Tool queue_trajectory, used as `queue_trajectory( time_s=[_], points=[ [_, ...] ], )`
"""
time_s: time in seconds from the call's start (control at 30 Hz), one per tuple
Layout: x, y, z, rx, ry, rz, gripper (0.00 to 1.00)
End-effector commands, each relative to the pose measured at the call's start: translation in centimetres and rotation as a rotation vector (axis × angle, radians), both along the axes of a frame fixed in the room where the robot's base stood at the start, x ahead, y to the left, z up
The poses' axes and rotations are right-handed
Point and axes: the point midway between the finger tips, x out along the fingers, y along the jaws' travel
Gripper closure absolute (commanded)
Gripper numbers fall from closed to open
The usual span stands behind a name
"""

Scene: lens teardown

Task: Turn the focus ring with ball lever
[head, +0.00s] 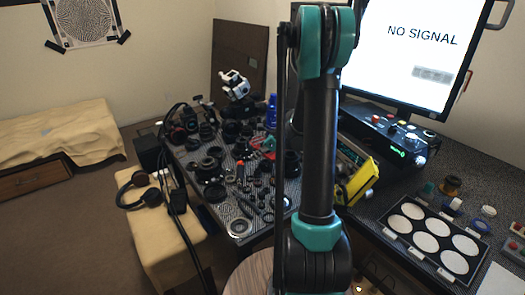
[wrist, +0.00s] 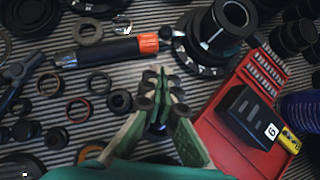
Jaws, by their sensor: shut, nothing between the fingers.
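A black round lens part with a broad ringed base and an upright tube (wrist: 215,40) stands on the striped mat (wrist: 75,20) in the wrist view, beyond my gripper and a little right. A short lever with a small pale ball end (wrist: 167,33) shows at the left side of its base. My gripper (wrist: 160,75) is shut and empty, with its green fingers together. It appears short of the ring and apart from the lever; its height above the mat is hard to judge. In the head view my arm hides the gripper.
An orange-tipped black tool (wrist: 110,50) lies left of the ring. A red case (wrist: 235,125) with a black box lies right of my gripper. Several loose rings lie at left. In the head view, a monitor (head: 410,50) and a tray of white discs (head: 430,237) stand right.

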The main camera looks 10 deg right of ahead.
Motion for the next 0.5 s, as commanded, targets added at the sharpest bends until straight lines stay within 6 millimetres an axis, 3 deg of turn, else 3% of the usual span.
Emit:
queue_trajectory(
  time_s=[0.2, 0.5],
  points=[
    [1.6, 2.6, -1.2, 0.000, 0.000, 0.004, 1.00],
    [2.5, 3.7, -1.4, 0.000, -0.001, 0.001, 1.00]
  ],
)
